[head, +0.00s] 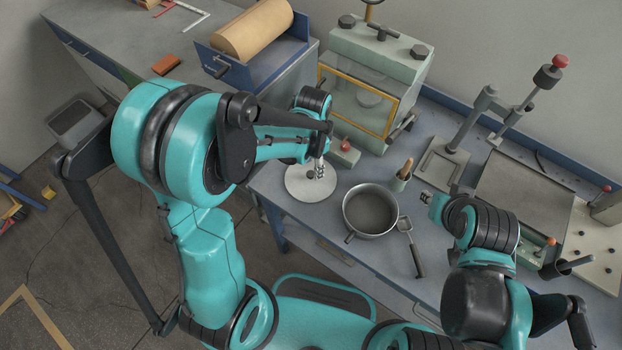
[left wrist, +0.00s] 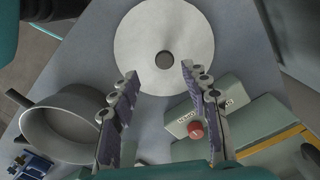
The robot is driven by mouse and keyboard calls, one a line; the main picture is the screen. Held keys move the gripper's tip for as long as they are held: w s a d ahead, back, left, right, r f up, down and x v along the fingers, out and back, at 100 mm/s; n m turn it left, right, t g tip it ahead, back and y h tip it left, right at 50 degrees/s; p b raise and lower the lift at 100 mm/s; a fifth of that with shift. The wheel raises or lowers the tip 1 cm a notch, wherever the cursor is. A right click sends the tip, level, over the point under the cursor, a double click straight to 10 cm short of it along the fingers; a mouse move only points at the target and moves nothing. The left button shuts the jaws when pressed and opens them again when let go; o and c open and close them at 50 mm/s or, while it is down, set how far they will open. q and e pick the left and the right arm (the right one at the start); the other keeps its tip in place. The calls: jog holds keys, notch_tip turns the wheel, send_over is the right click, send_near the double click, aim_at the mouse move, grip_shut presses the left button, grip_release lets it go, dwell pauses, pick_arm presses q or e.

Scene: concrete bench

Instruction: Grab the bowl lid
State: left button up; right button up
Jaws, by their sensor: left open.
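The bowl lid (head: 299,184) is a pale, flat round disc lying on the bench, left of the pot. In the left wrist view the lid (left wrist: 190,35) shows a dark round knob at its middle. My left gripper (head: 320,170) is over the lid and partly covers it. In the left wrist view its fingers (left wrist: 160,74) are apart with nothing between them, and the knob is just beyond the fingertips. My right gripper (head: 430,198) is over the bench right of the pot; its fingers are too small to read.
A grey pot (head: 354,212) with handles stands right of the lid, with a black-handled scoop (head: 413,250) beside it. A small box with a red button (head: 345,155) sits close behind the lid. A glass-fronted cabinet (head: 375,65) and a press stand (head: 450,160) are farther back.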

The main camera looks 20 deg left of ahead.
aim_at(311, 173)
pick_arm(q)
jog(key=f, duration=0.1)
jog(key=f+b, duration=0.1)
jog(key=f, duration=0.1)
jog(key=f+b, duration=0.1)
jog(key=shift+w+a+f, duration=0.2)
jog(key=shift+a+f, duration=0.15)
grip_shut()
jog(key=shift+r, duration=0.1)
